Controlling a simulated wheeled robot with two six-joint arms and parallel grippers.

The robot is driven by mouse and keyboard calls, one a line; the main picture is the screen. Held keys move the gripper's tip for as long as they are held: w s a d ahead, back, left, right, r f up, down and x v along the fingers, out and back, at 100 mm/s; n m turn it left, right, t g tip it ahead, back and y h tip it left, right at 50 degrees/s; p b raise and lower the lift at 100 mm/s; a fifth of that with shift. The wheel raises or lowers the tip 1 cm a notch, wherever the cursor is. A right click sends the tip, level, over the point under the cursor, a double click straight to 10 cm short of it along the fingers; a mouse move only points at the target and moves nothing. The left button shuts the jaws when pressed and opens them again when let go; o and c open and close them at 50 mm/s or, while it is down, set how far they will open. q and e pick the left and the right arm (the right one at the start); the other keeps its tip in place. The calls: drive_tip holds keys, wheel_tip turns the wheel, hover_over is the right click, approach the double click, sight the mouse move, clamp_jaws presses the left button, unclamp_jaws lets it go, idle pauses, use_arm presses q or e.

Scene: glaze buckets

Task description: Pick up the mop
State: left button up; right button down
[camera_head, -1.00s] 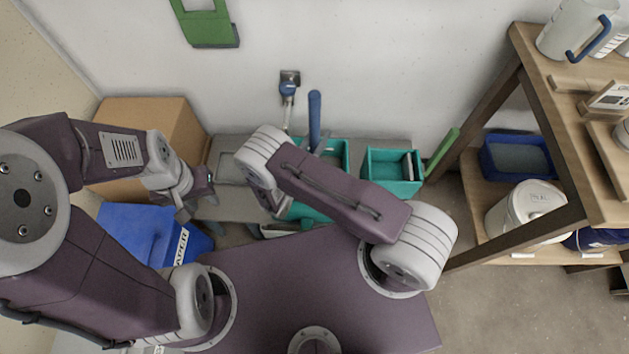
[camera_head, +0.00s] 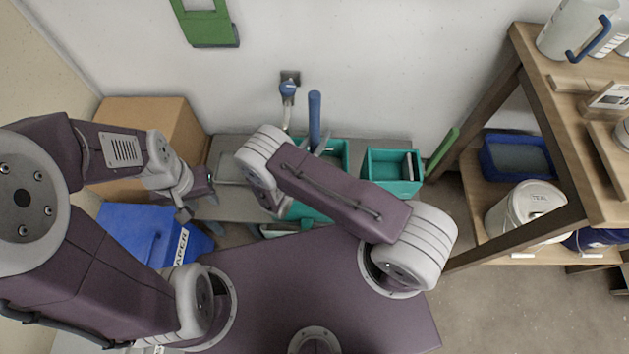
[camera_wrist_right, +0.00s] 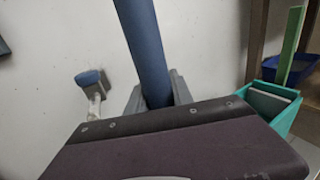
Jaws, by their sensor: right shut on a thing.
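The mop's blue handle (camera_head: 314,115) stands nearly upright near the wall in the head view, above the teal bucket. Its lower part and head are hidden by my right arm. In the right wrist view the blue handle (camera_wrist_right: 146,50) runs down between the fingers of my right gripper (camera_wrist_right: 157,95), which is shut on it. In the head view the right gripper is mostly hidden behind my arm. My left gripper (camera_head: 198,207) is away to the left, above the blue box; its opening is too small to judge.
A teal bucket (camera_head: 393,183) and a green handle (camera_head: 442,151) are right of the mop. A wall tap (camera_head: 288,88) is just left of it. A cardboard box (camera_head: 140,115) and blue box (camera_head: 130,220) stand left. A wooden shelf (camera_head: 530,75) stands right.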

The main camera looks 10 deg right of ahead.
drive_tip(key=shift+r, duration=0.1)
wheel_tip(320, 180, up, 9)
drive_tip(key=p, duration=0.3)
drive_tip(key=shift+r, duration=0.4)
